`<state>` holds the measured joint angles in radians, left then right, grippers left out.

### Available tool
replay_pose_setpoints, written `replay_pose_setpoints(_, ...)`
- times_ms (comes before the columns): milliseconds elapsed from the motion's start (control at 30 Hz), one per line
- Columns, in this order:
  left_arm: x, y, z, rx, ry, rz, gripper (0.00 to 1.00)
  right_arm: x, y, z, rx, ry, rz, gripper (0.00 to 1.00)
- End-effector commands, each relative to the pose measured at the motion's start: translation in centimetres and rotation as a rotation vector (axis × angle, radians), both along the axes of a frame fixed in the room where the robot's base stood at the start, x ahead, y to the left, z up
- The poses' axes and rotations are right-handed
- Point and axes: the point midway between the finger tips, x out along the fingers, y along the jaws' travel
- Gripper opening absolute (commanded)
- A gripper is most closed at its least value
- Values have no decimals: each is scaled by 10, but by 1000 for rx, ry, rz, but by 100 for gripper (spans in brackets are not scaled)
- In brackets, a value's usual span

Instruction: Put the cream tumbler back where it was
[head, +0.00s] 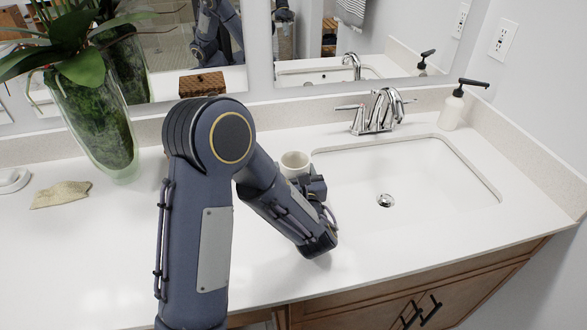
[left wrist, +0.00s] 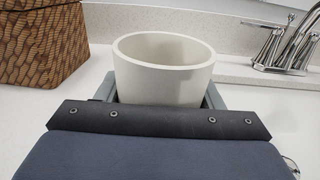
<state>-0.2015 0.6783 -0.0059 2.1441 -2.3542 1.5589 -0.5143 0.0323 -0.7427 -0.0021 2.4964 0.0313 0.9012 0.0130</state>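The cream tumbler (head: 294,161) is upright near the back of the counter, left of the sink, its lower part hidden behind my left gripper (head: 312,185). In the left wrist view the tumbler (left wrist: 165,70) stands between the two grey fingers, which press close on both its sides. Its base is hidden by the gripper body, so I cannot tell whether it touches the counter. My right gripper is not in view.
The sink (head: 420,185) with a chrome faucet (head: 381,110) lies to the right, and a soap dispenser (head: 454,108) behind it. A woven basket (left wrist: 40,45) stands left of the tumbler. A plant vase (head: 100,125) and a shell (head: 62,194) are at the left.

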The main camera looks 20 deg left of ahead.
Motion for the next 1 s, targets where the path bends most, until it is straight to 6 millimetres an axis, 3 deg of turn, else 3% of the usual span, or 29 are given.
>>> replay_pose_setpoints(33,0,0,0,0,0,0,67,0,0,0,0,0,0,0)
replay_pose_setpoints(167,0,0,0,-1,1,0,82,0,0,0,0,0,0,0)
replay_pose_setpoints(533,0,0,6,-1,1,0,82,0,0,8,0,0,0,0)
replay_pose_setpoints(1000,-75,-57,1,1,1,-6,82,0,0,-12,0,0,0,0)
